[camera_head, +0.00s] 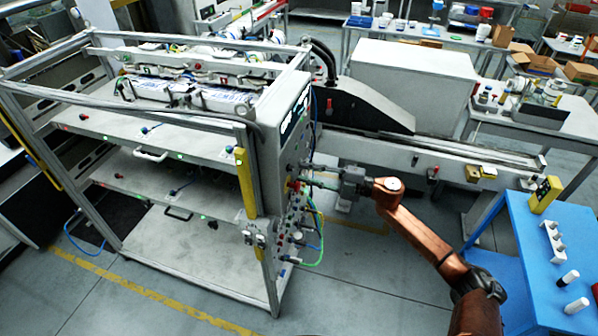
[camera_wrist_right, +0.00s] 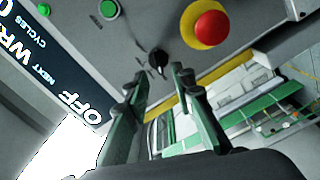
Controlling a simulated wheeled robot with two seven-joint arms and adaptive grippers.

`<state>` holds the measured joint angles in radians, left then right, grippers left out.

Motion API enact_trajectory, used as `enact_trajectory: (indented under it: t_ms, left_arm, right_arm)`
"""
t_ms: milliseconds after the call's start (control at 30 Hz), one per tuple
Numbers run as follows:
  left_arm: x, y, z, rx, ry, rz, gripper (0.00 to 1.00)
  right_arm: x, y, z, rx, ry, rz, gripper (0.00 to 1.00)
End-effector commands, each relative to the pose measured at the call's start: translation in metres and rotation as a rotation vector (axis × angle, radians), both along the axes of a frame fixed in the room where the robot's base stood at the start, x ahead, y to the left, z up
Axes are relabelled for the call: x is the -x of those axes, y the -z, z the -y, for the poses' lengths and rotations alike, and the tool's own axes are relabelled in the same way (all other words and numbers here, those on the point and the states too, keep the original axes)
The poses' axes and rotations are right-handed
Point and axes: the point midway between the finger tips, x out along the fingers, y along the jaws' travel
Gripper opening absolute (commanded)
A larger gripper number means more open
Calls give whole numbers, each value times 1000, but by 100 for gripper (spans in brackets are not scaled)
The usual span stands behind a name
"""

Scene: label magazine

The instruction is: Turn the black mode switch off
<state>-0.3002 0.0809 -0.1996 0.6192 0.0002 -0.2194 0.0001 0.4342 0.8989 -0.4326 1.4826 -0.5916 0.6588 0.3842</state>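The black mode switch (camera_wrist_right: 157,60) is a small dark knob on the grey control panel (camera_wrist_right: 140,30) in the right wrist view. It shows between and just beyond the fingertips of my right gripper (camera_wrist_right: 160,74). The fingers are apart, one on each side of the knob in the picture; I cannot tell whether either touches it. In the head view my right gripper (camera_head: 308,176) reaches left to the side panel of the machine (camera_head: 290,140). The switch is too small to make out there. My left gripper is not in view.
A red emergency button on a yellow ring (camera_wrist_right: 208,28) sits close to the switch. Green buttons (camera_wrist_right: 108,9) and a display (camera_wrist_right: 60,75) reading OFF are on the panel. Cables (camera_head: 318,235) hang below my right gripper. A blue table (camera_head: 545,260) stands at right.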

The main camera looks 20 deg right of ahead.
Motion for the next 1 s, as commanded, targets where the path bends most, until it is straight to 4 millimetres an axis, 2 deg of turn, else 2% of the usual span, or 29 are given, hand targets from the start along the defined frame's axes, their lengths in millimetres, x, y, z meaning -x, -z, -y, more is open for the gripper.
enact_trajectory:
  t_ms: [200, 400, 567, 1000]
  left_arm:
    - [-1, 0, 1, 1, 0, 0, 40]
    - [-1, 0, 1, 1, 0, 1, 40]
    - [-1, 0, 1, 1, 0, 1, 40]
    - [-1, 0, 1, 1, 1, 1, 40]
  right_arm:
    - [27, 1, 40, 2, 1, -2, 23]
    - [43, 1, 63, 1, 1, -1, 23]
    - [48, 1, 71, 1, 0, 0, 23]
    - [48, 0, 71, 1, -1, 1, 23]
